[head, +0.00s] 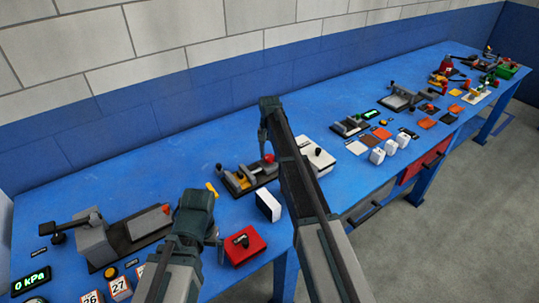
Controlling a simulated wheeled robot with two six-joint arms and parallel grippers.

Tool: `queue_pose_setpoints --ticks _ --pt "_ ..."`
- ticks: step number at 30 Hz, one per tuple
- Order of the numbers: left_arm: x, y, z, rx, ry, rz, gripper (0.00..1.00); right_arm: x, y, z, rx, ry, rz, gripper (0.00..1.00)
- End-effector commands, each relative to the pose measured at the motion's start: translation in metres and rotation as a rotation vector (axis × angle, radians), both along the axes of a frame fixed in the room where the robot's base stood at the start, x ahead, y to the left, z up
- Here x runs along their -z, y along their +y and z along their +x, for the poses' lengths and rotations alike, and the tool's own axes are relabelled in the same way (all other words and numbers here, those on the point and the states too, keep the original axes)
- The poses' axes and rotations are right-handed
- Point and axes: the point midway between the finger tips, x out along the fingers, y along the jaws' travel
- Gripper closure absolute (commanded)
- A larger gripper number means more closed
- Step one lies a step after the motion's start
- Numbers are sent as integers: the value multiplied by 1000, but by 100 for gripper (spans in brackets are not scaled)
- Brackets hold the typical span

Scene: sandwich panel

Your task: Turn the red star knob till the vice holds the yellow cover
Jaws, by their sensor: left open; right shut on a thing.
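The small dark-grey vice (232,184) stands on the blue bench near the middle of the head view. The yellow cover (242,177) sits between its jaws; I cannot tell whether the jaws touch it. The red star knob (268,158) is at the vice's right end. My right gripper (265,147) points down from above and is shut on the red knob, its fingertips partly hidden by my own arm. My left gripper (197,203) is open, left of and nearer than the vice, apart from it. Its fingertips are hard to make out.
A small yellow piece (211,188) shows beside my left gripper. A white box (269,205) and a red box (244,245) stand near the front edge. A white panel (318,157) lies behind my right arm. A larger grey device (92,240) stands at left.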

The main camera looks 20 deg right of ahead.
Motion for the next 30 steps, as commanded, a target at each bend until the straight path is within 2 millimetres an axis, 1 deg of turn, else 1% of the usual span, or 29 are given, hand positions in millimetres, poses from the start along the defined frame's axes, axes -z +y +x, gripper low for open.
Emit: queue_pose_setpoints --ticks 6,12,19,30 --pt "0 0 0 0 0 0 0 0 0 0 152 0 0 94" --pt "0 0 0 0 0 0 0 0 0 0 245 0 0 94" --pt "0 0 0 0 0 0 0 0 0 0 300 0 0 94" --pt "0 0 0 0 0 0 0 0 0 0 313 0 0 94"
